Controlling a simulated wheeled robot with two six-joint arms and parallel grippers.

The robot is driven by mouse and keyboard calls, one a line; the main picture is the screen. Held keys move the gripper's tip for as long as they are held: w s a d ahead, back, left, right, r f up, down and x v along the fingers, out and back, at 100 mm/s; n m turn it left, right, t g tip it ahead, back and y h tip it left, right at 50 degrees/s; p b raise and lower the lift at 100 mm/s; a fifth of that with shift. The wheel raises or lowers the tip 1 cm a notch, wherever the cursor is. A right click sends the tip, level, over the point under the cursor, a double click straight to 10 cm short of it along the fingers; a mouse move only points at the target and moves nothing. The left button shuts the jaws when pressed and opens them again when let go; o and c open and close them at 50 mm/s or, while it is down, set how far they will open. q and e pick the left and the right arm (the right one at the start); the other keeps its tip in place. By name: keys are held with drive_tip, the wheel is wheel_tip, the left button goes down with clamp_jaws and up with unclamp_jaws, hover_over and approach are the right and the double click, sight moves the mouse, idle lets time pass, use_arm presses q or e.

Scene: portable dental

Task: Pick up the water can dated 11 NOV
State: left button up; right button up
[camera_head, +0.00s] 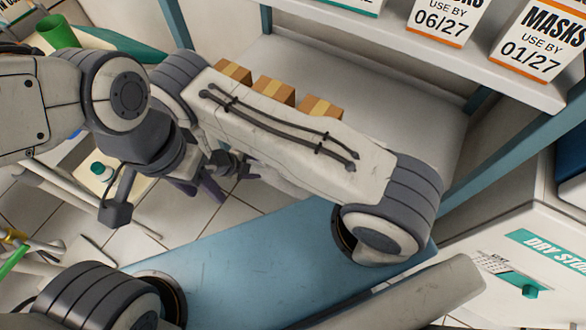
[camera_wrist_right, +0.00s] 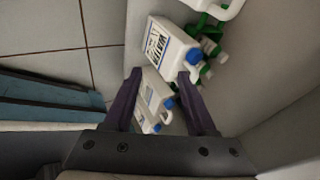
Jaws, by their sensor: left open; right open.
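In the right wrist view, my right gripper (camera_wrist_right: 160,75) is open, its two purple fingers apart. A white can (camera_wrist_right: 150,88) with a printed label and blue cap shows between the fingers; I cannot tell whether they touch it. Another white can (camera_wrist_right: 166,46), labelled WATER and with a blue cap, stands just beyond the fingertips. No date is legible on either can. In the head view, my left gripper (camera_head: 199,188) is open over the floor, partly covered by my arms. My right forearm hides most of the right gripper there.
Several brown boxes (camera_head: 273,90) sit on the shelf (camera_head: 400,115) behind my right forearm. A white DRY STORE unit (camera_head: 500,270) stands at the right. Tiled floor (camera_wrist_right: 50,30) shows at left.

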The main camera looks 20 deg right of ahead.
drive_tip(key=w+d, duration=0.1)
drive_tip(key=d, duration=0.2)
drive_tip(key=d+b, duration=0.1)
drive_tip(key=d, duration=0.3)
drive_tip(key=w+d+b, duration=0.1)
drive_tip(key=d, duration=0.3)
drive_tip(key=shift+w, duration=0.3)
drive_tip(key=shift+b+x, duration=0.55)
drive_tip(key=shift+x, duration=0.8)
drive_tip(key=shift+a, duration=0.15)
clamp_jaws()
